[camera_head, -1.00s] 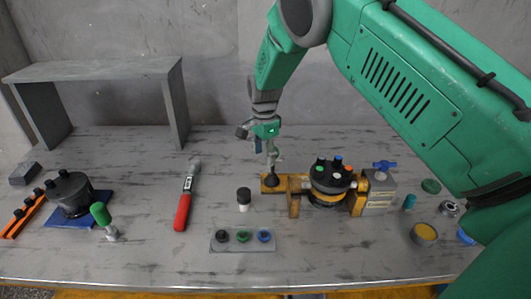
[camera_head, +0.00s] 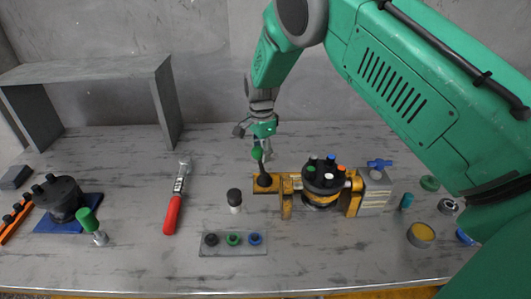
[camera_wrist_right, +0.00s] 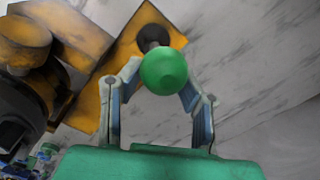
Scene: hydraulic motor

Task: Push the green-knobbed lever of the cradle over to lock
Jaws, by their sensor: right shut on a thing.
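The yellow cradle (camera_head: 294,183) holds a dark, round hydraulic motor (camera_head: 321,183) with coloured caps on top. The lever stands at the cradle's left end, its dark base (camera_head: 264,181) on the yellow plate. Its green knob (camera_head: 257,153) is at the top, and the lever leans slightly left. My right gripper (camera_head: 262,149) is at the knob from above. In the right wrist view, the green knob (camera_wrist_right: 163,70) sits between the two fingers of my right gripper (camera_wrist_right: 161,83), which is shut on it. My left gripper is not in view.
A grey block with a blue handle (camera_head: 376,188) adjoins the cradle's right end. The table behind the lever is clear.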

